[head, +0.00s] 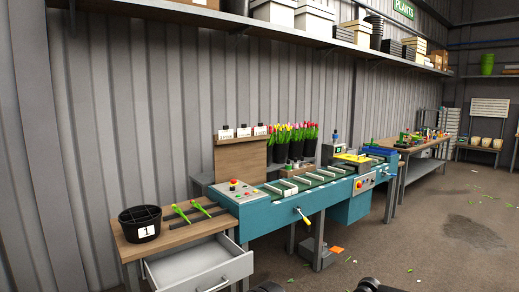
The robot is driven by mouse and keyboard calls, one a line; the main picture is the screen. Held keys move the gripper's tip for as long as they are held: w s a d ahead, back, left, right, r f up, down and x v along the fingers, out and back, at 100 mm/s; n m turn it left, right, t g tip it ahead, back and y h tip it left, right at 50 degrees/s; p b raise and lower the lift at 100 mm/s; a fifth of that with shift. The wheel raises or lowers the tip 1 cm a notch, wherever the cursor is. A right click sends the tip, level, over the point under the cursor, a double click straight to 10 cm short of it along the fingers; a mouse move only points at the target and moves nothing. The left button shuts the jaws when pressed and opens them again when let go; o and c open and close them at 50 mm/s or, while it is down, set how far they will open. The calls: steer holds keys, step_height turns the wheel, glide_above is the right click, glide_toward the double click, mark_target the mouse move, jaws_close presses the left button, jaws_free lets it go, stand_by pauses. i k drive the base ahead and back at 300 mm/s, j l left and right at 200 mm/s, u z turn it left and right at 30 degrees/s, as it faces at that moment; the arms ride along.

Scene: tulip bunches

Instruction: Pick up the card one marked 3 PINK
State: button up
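Three small white cards stand in a row on top of a wooden board behind the teal bench: a left card (226,133), a middle card (243,131) and a right card (260,129). Each has a dark clip or mark at its top. Their print is too small to read, so I cannot tell which one says 3 PINK. My gripper is not recognisable in the head view. Only dark rounded parts, likely mine, show at the bottom edge, well apart from the cards.
The teal bench (270,226) has slots, a control panel and a yellow handle. Tulips (290,135) in dark pots stand behind it. A black bucket (140,222) marked 1 and an open drawer (200,264) are at left. Free floor lies at right, with scattered leaves.

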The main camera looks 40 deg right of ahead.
mark_target(226, 134)
steer(key=z, duration=0.9)
steer(key=u, duration=0.2)
steer(key=i+l+u, duration=0.7)
steer(key=u, duration=0.15)
steer(key=l, duration=0.1)
